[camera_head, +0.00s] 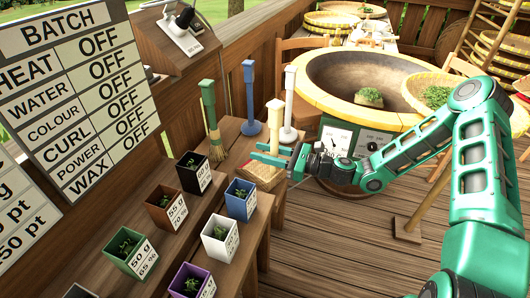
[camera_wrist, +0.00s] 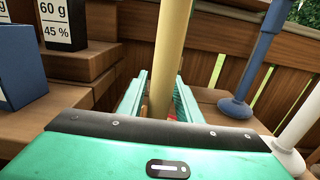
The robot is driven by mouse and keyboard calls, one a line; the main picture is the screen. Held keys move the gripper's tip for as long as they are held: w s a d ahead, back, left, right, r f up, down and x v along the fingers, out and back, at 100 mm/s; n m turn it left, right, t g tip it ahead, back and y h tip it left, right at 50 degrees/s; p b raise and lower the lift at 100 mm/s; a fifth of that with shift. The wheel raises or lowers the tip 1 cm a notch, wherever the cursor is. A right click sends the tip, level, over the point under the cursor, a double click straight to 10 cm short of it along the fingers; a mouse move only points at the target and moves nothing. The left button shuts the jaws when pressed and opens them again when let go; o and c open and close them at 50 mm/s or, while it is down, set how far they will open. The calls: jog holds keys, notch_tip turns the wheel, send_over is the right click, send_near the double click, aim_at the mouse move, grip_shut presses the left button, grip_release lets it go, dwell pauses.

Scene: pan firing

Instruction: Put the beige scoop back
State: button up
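The beige scoop shows its upright beige handle (camera_head: 274,122) in the head view, with a woven, straw-coloured head (camera_head: 264,178) low at the bench's right side. My gripper (camera_head: 268,153) reaches in from the right, one finger on each side of the handle. In the wrist view the handle (camera_wrist: 171,50) rises between the two fingers (camera_wrist: 160,92), which look closed against it. The scoop's lower part is mostly hidden there by my gripper body. I cannot tell whether the scoop's head touches the bench.
A green-handled broom (camera_head: 209,110), a blue-handled tool (camera_head: 249,95) and a white-handled tool (camera_head: 289,100) stand close behind. Small labelled boxes (camera_head: 240,200) of leaves line the bench to the left. A large firing pan (camera_head: 335,95) lies to the right.

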jog(key=shift+r, duration=0.1)
jog(key=v, duration=1.2)
jog(key=shift+s, duration=0.1)
jog(key=s+d+f+n+g+h, duration=0.5)
jog(key=s+d+n+g+h, duration=0.2)
jog(key=s+d+n+h, duration=0.4)
jog(key=s+d+r+n+h, duration=0.4)
jog(key=s+d+r+h, duration=0.1)
jog(key=s+d+r, duration=1.3)
jog(key=shift+s+d+n+t+h, duration=0.3)
jog(key=shift+s+d+t+h, duration=0.1)
jog(key=shift+s, duration=0.85)
